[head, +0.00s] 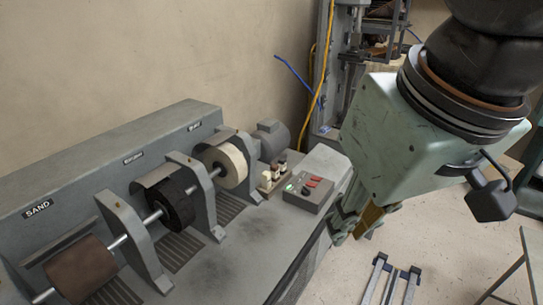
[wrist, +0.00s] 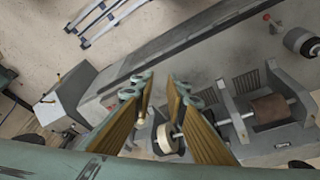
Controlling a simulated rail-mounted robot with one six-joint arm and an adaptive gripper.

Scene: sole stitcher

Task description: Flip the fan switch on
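A grey control box (head: 308,191) sits on the near right end of the machine bench in the head view. Its top carries a green switch (head: 289,188), red switches (head: 311,184) and a dark knob. Their labels are too small to read, so I cannot tell which is the fan switch. My gripper (head: 354,222) hangs to the right of the box, apart from it, beyond the bench edge in the picture. In the wrist view my gripper (wrist: 160,90) has its two tan-padded fingers spread, with nothing held between them. The switches cannot be made out there.
The grey bench carries a brown sanding drum (head: 82,270), a black brush wheel (head: 170,200) and a cream buffing wheel (head: 224,164). Small bottles (head: 272,176) stand left of the box. A sloped grey housing (head: 327,166) is behind it. A metal frame (head: 390,280) stands on the floor.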

